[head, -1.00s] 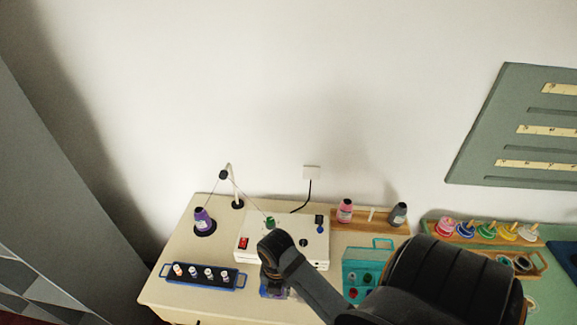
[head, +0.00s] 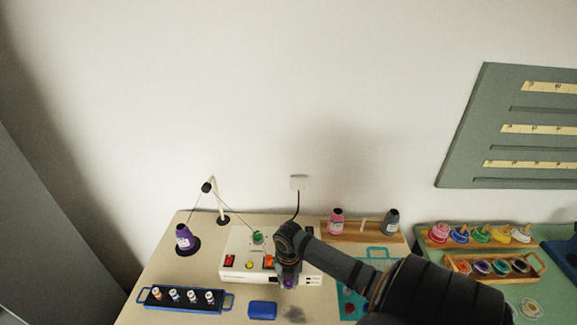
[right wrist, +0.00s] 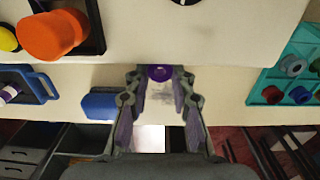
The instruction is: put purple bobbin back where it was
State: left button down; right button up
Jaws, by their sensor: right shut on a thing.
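The purple bobbin (head: 288,284) is at the tip of my right gripper (head: 287,274), in front of the white machine (head: 235,264). In the right wrist view the purple bobbin (right wrist: 159,73) sits between the fingertips of my right gripper (right wrist: 160,80), which is shut on it. It appears held above the counter, with a dark smudge, perhaps a shadow, below. The teal tray (head: 371,283) is right of the gripper, partly hidden by my arm. In the right wrist view the teal tray (right wrist: 258,98) holds several coloured bobbins. My left gripper is not in view.
A blue box (head: 262,310) lies just left of the gripper. A blue tray (head: 228,301) with several small spools is farther left. A purple thread cone (head: 183,238) stands behind it. A wooden rack (head: 362,236) with pink and grey cones is at the back right.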

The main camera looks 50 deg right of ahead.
aim_at(288, 291)
notch_tip(288, 291, down, 4)
jog(key=b, duration=0.2)
jog(key=shift+r+b, duration=0.15)
jog(key=shift+b, duration=0.2)
jog(key=shift+r, duration=0.2)
jog(key=shift+c, duration=0.2)
jog(key=shift+c, duration=0.2)
jog(key=shift+f, duration=0.15)
jog(key=o, duration=0.8)
